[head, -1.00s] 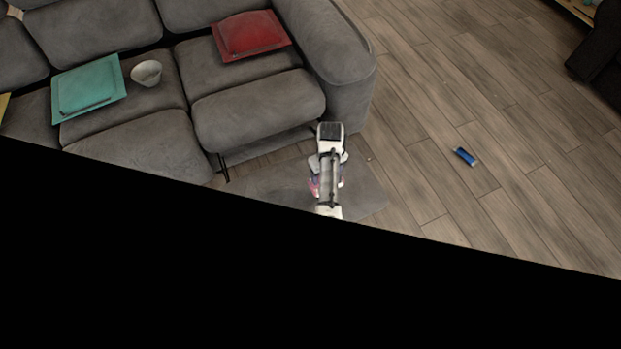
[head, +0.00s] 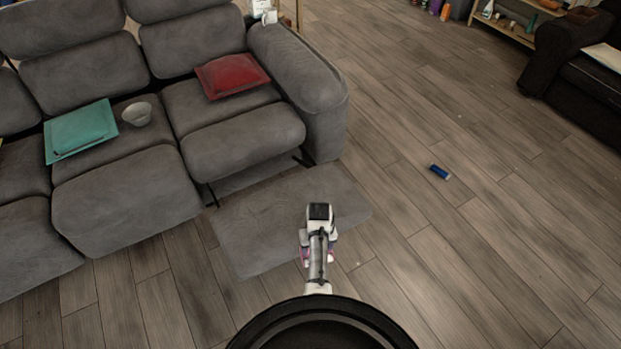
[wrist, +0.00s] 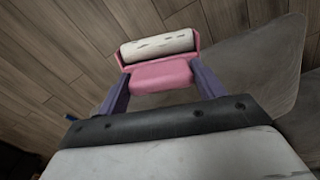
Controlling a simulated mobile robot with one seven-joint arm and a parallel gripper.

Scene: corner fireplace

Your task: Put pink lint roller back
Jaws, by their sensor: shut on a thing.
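The pink lint roller (wrist: 160,75) has a pink frame and a pale roll. It sits between the two purple fingers of my gripper (wrist: 162,90) in the wrist view, with its roll beyond the fingertips. My gripper is shut on it. In the head view my gripper (head: 318,256) is low over the grey floor mat in front of the sofa, and the arm hides most of the roller there.
A grey sofa (head: 120,205) stands at the left with a teal cushion (head: 80,130), a bowl (head: 137,114) and a red cushion (head: 232,75). A grey mat (head: 250,240) lies before it. A blue can-like object (head: 439,172) lies on the open wooden floor. A shelf (head: 510,30) stands at the back right.

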